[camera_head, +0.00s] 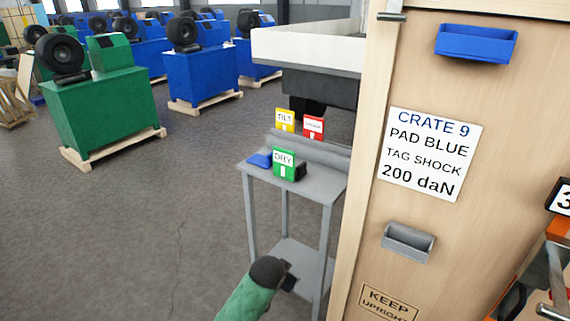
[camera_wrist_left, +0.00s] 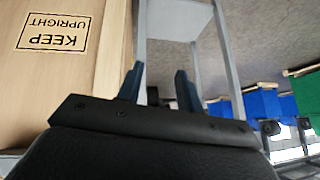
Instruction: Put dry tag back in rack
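The green DRY tag (camera_head: 284,164) stands on the small grey table (camera_head: 325,191), with a small dark block beside it on the right. Behind it is a grey stepped rack (camera_head: 325,153) that holds a yellow TILT tag (camera_head: 285,119) and a red tag (camera_head: 313,127). My left gripper (camera_head: 289,277) is below the tabletop, in front of the table's legs and apart from the tag. In the left wrist view my left gripper (camera_wrist_left: 160,80) has its two fingers apart with nothing between them. My right gripper is not in view.
A large wooden crate (camera_head: 474,244) with a white label stands close on the right, carrying a blue bin (camera_head: 475,43) and a grey bin (camera_head: 408,241). A flat blue piece (camera_head: 259,160) lies on the table. The floor at left is clear, before green and blue machines.

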